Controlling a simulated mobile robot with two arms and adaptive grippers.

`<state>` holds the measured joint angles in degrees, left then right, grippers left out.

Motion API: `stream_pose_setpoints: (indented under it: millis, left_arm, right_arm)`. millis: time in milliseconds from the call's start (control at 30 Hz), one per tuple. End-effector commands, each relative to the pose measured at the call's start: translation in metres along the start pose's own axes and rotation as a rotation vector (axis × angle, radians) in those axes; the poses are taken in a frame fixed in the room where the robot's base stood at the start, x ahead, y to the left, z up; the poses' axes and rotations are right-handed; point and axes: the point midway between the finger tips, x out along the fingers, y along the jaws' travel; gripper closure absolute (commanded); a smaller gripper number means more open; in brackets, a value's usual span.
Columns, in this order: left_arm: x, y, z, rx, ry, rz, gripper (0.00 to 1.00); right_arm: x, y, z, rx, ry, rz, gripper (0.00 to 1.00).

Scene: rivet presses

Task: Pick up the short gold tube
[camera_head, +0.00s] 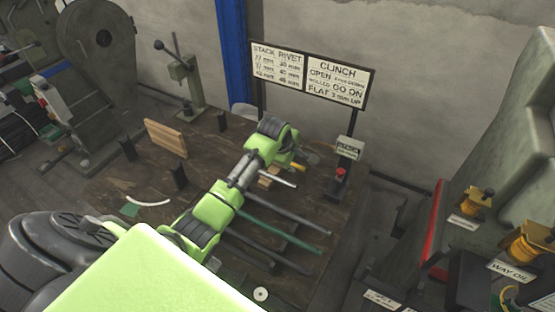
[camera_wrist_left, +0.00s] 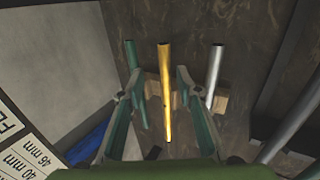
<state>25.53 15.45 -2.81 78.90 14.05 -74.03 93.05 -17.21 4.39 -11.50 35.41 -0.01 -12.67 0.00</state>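The short gold tube (camera_wrist_left: 166,92) lies between the two fingers of my left gripper (camera_wrist_left: 158,76) in the left wrist view, with a gap on each side. The fingers are spread apart and hold nothing. The tube rests across a wooden block (camera_wrist_left: 152,88). In the head view, a small part of the gold tube (camera_head: 298,166) shows beside my left wrist, which hides most of the gripper. A green tube (camera_wrist_left: 130,55) lies left of the gold one and a silver tube (camera_wrist_left: 214,75) lies right of it. My right gripper is not in view.
Several long tubes (camera_head: 285,208) lie on the brown table below my arm. A box with a red button (camera_head: 340,172) stands right of the gripper, near the table edge. A sign board (camera_head: 305,75) stands behind.

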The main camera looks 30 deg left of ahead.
Motion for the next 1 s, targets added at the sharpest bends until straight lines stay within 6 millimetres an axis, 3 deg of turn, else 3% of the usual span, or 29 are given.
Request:
stream_pose_setpoints:
  millis: [133, 500, 833, 867, 967, 1000]
  left_arm:
    - [0.008, -0.002, 0.001, 0.000, 0.000, -0.002, 0.68]
    - [0.048, -0.008, 0.004, 0.000, 0.000, -0.001, 0.68]
    - [0.053, -0.008, 0.004, 0.001, 0.000, 0.000, 0.68]
    - [0.053, -0.008, 0.004, 0.001, 0.000, 0.000, 0.71]
    - [0.053, -0.008, 0.004, 0.001, 0.000, 0.000, 0.97]
    - [0.053, -0.008, 0.004, 0.001, 0.000, 0.000, 1.00]
  right_arm:
    - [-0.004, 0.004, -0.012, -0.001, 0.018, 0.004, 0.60]
    - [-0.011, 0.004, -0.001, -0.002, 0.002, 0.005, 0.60]
    - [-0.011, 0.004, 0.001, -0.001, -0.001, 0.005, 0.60]
    - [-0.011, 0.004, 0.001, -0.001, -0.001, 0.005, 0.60]
    - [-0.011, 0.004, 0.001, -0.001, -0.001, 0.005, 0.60]
    - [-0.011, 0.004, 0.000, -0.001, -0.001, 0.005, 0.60]
